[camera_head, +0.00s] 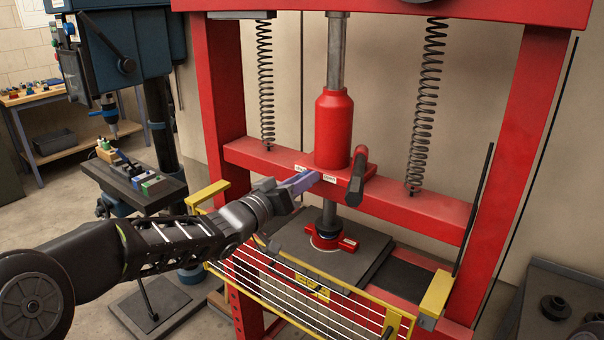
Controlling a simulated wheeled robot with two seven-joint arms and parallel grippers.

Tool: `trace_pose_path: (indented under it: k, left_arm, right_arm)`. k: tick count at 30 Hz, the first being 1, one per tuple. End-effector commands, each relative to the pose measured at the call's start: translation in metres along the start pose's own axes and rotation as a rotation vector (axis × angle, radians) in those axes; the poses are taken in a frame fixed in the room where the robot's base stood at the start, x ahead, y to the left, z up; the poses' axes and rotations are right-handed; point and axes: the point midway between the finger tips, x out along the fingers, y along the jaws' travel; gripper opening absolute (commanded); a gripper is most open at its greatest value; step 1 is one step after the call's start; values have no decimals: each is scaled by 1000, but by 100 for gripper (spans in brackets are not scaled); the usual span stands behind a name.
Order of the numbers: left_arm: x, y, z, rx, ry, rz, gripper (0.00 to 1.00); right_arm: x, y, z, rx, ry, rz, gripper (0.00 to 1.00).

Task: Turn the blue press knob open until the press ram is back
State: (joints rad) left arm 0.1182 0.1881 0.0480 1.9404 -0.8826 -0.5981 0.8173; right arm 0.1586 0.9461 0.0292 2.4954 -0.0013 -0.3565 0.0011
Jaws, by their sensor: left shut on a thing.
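The red press has a red cylinder (334,130) standing on its crossbeam. My left arm comes in from the left, and my left gripper (299,184) is at the front left of the red block (342,182) under the cylinder. The gripper is shut on the blue press knob, which is largely hidden by the fingers; a bluish-violet patch shows at the fingertips. The grey press ram (329,213) stands below the crossbeam. Its lower end meets a red part (328,238) on the dark plate (372,246). My right gripper is not in view.
A dark lever socket (357,175) sticks out just right of the gripper. A yellow-framed guard (290,292) stands in front of the press below my arm. A blue drill press (125,50) is at the left. A dark table (560,290) is at the right.

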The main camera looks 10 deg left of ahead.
Motion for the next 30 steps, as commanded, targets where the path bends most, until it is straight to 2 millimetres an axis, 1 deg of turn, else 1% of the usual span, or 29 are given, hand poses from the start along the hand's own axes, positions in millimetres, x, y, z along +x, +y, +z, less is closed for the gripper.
trace_pose_path:
  k: [1, 3, 9, 10, 18, 26, 30]
  left_arm:
    - [0, 1, -3, -38, -1, -1, 0]
    - [0, 0, -1, -65, 1, -1, 0]
    - [0, 0, 0, -64, 2, 0, 0]
    - [0, 0, 0, -64, 2, 0, 31]
    - [0, 0, 0, -62, 2, 0, 52]
    - [-1, 0, 0, -61, 2, 0, 52]
    - [-9, -1, 0, -60, 3, -1, 52]
  right_arm:
    - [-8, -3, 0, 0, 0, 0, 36]
    - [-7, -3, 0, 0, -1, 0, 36]
    - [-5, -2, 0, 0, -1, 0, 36]
    - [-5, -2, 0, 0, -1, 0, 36]
    - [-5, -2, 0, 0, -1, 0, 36]
    - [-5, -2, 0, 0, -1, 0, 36]
    - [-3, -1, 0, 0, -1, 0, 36]
